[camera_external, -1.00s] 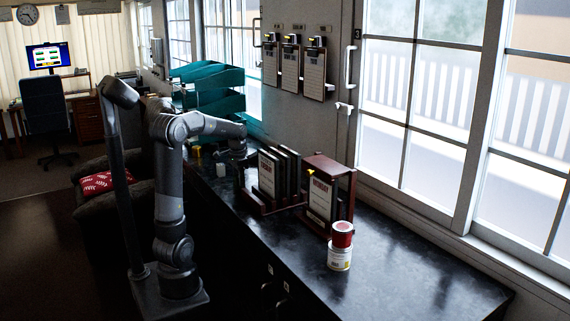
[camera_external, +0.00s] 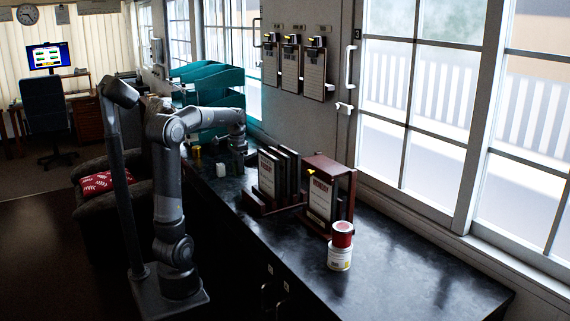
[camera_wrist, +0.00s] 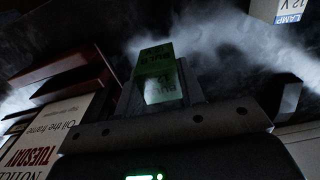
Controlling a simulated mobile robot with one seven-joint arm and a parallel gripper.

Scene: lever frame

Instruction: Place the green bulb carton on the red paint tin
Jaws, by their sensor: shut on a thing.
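The green bulb carton (camera_wrist: 157,75) is between the fingers of my gripper (camera_wrist: 163,92) in the wrist view, with dark lettering on its faces. The gripper is shut on it. In the external view my gripper (camera_external: 243,155) is over the far part of the dark counter, left of the book racks; the carton cannot be made out there. The red paint tin (camera_external: 342,236) stands upright near the counter's front, on top of a white tin (camera_external: 339,259). It is well to the right of my gripper, and nothing rests on its top.
Wooden racks with dark binders (camera_external: 283,172) and a notice (camera_external: 320,199) stand between my gripper and the tins. A small white carton (camera_external: 221,170) stands left of my gripper. Teal trays (camera_external: 215,82) are behind. The counter right of the tins (camera_external: 420,270) is clear.

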